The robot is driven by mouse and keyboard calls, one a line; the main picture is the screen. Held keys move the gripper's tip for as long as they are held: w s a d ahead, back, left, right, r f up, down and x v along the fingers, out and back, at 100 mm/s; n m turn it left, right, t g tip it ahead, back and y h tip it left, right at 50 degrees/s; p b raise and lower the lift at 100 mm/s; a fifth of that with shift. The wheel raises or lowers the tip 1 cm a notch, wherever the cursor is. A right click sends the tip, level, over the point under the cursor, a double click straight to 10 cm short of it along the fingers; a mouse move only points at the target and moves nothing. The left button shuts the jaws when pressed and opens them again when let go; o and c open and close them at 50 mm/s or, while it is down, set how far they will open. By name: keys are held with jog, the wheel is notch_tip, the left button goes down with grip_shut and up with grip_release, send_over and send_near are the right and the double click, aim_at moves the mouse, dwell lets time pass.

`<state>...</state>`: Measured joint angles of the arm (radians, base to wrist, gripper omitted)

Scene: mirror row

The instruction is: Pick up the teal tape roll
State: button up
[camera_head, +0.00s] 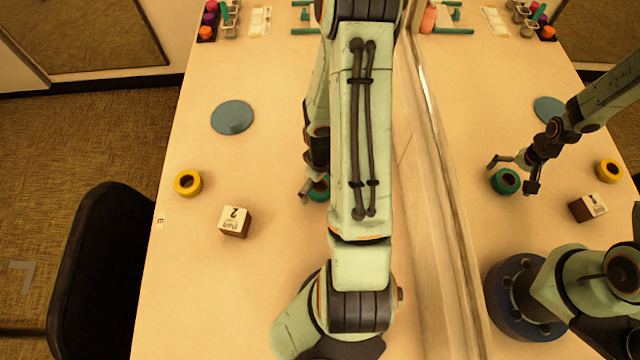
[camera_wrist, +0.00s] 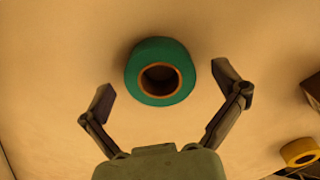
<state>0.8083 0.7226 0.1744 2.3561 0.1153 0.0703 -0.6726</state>
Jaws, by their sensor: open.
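The teal tape roll (camera_wrist: 160,50) lies flat on the table, its orange-brown core facing up in the wrist view. In the head view only part of the teal tape roll (camera_head: 319,190) shows beside my arm, which hides the rest. My gripper (camera_wrist: 165,88) is open and empty, its two fingers spread to either side of and just short of the roll. In the head view my gripper (camera_head: 306,190) is partly hidden behind my arm, close to the roll. I cannot tell the exact height of the fingers above the table.
A yellow tape roll (camera_head: 188,182), a brown-and-white numbered block (camera_head: 235,221) and a teal disc (camera_head: 232,117) stand left of my arm. A mirror (camera_head: 500,130) along the right reflects the table, objects and my arm. A black chair (camera_head: 105,270) is at the left edge.

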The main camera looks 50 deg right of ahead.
jog(key=c, duration=1.2)
jog(key=shift+o, duration=0.2)
jog(key=shift+r, duration=0.1)
